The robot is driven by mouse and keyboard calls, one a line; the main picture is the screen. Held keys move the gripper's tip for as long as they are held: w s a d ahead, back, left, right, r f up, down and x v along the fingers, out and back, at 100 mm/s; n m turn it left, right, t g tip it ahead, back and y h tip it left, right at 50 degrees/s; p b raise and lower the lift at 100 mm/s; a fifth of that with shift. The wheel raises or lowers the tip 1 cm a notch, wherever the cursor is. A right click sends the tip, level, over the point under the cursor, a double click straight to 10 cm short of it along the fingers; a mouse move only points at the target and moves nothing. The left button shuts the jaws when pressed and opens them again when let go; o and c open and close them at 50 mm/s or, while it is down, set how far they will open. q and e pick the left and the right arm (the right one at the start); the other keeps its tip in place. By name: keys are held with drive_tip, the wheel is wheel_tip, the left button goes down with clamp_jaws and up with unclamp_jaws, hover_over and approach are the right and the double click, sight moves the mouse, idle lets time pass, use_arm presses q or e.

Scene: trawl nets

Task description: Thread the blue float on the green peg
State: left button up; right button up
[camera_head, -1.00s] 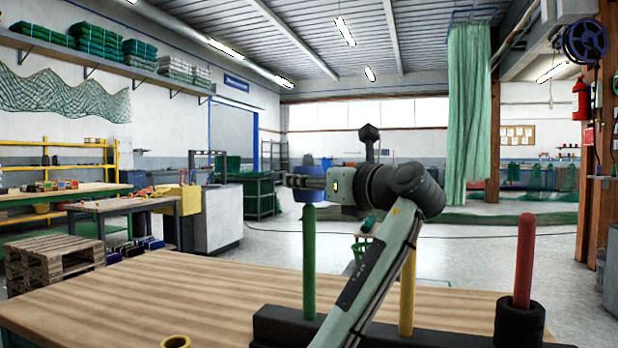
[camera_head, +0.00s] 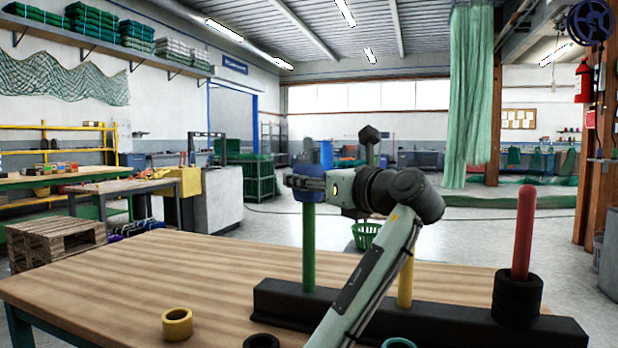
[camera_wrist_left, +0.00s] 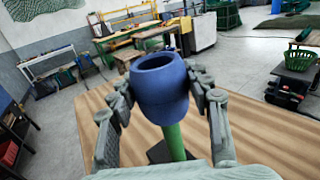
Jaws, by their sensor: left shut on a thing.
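The blue float (camera_wrist_left: 160,88) is upright between the two fingers of my left gripper (camera_wrist_left: 165,85), which is shut on it. In the head view my left gripper (camera_head: 308,184) holds the float (camera_head: 310,195) at the upper end of the green peg (camera_head: 308,250). The peg's tip is hidden, and the float appears to be around it, high above the base. In the wrist view the green peg (camera_wrist_left: 174,142) comes out below the float, and nothing sticks out of the float's top hole. My right gripper is not in view.
The black base (camera_head: 285,300) also carries a yellow peg (camera_head: 405,283) and a red peg (camera_head: 524,235) with black rings (camera_head: 517,298). A yellow ring (camera_head: 177,323), a dark ring (camera_head: 262,341) and a teal ring (camera_head: 398,342) lie nearer. The wooden table (camera_head: 170,270) is clear at left.

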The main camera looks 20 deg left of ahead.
use_arm(q)
drive_tip(key=o, duration=1.3)
drive_tip(key=v, duration=1.2)
